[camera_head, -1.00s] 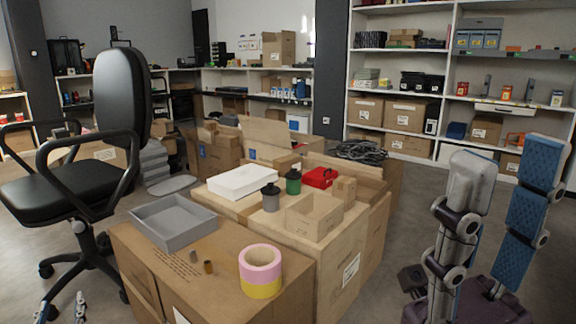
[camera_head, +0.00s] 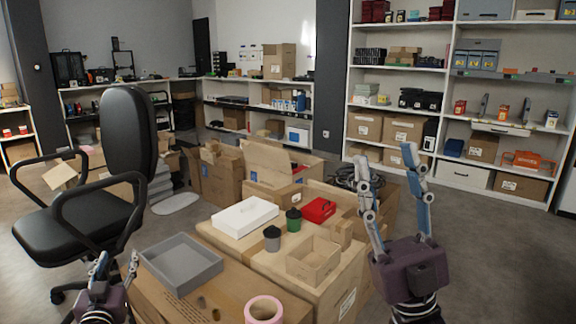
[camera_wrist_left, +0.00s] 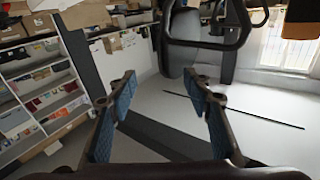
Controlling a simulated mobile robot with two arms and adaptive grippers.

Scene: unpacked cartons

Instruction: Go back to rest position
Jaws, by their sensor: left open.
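My left gripper (camera_head: 118,262) is low at the left in the head view, pointing up beside the grey tray, empty and open. In the left wrist view its two blue-padded fingers (camera_wrist_left: 162,78) are spread with nothing between them. My right gripper (camera_head: 388,160) is raised to the right of the cartons in the head view. Its two long fingers point up, apart and empty. Neither gripper visibly holds anything.
A grey tray (camera_head: 181,264) and a roll of pink tape (camera_head: 264,309) sit on the front carton. A white box (camera_head: 244,216), dark canister (camera_head: 272,239), green canister (camera_head: 293,220) and red case (camera_head: 319,210) stand behind. A black office chair (camera_head: 70,222) is at the left.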

